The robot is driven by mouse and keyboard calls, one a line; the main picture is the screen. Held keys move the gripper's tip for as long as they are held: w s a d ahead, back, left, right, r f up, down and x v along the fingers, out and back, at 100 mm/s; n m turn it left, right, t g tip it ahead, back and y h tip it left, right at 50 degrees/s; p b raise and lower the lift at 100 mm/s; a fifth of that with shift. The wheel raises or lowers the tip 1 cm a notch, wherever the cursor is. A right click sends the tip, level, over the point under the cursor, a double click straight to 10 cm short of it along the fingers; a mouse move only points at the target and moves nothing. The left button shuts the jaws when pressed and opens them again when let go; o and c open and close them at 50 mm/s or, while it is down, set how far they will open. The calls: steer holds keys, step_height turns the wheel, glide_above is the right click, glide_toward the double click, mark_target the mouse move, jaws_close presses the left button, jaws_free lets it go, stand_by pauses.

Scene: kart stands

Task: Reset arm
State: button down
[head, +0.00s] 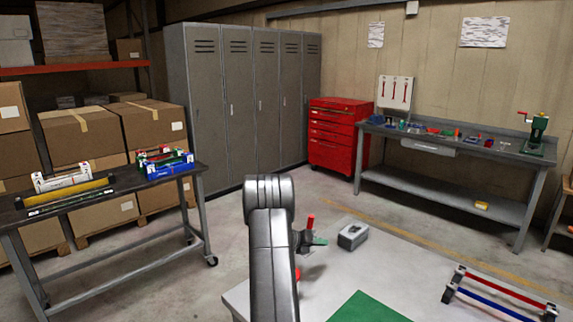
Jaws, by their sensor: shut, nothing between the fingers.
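My grey arm (269,240) rises from the bottom middle of the head view, with its rounded joint at the top.
A grey block (352,236), a green mat (367,308) and a stand with red and blue bars (500,293) are on the light table. A cart (107,192) with stands is left. Lockers (254,100), a red cabinet (336,135) and a workbench (440,181) stand behind.

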steer(key=shift+s+f+m+y+b, duration=0.2)
steer(key=shift+f+m+y+b, duration=0.2)
steer(key=shift+f+b, duration=0.1)
